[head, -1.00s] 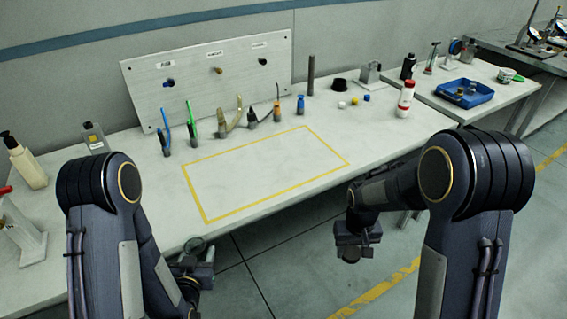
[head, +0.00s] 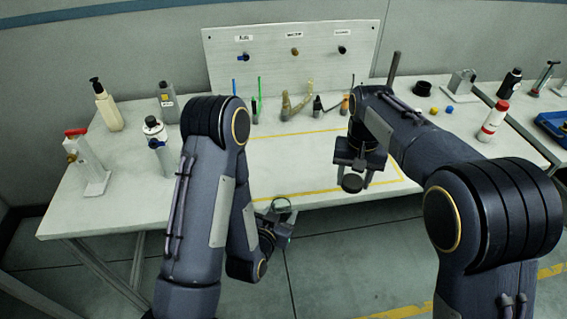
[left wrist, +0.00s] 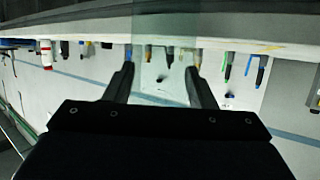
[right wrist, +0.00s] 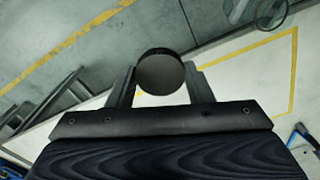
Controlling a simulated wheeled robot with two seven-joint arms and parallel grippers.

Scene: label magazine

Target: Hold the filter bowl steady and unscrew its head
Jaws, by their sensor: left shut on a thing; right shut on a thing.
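My left gripper (head: 276,218) is shut on the clear filter bowl (head: 283,204), which is off the bench's front edge. The bowl shows as a see-through wall between the fingers in the left wrist view (left wrist: 164,75). My right gripper (head: 356,168) is shut on a dark round piece, seemingly the filter head (head: 352,184). Its round face shows between the fingertips in the right wrist view (right wrist: 160,73). The head and bowl are apart, with the head to the right. The bowl's open rim (right wrist: 256,10) shows at the top right of the right wrist view.
The bench (head: 120,205) has a yellow outlined area, mostly clear. A pump bottle (head: 108,108), a grey container (head: 168,105) and a red-handled fixture (head: 88,165) stand left. Several tools stand before a labelled panel (head: 290,62). A red-and-white bottle (head: 493,120) stands right.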

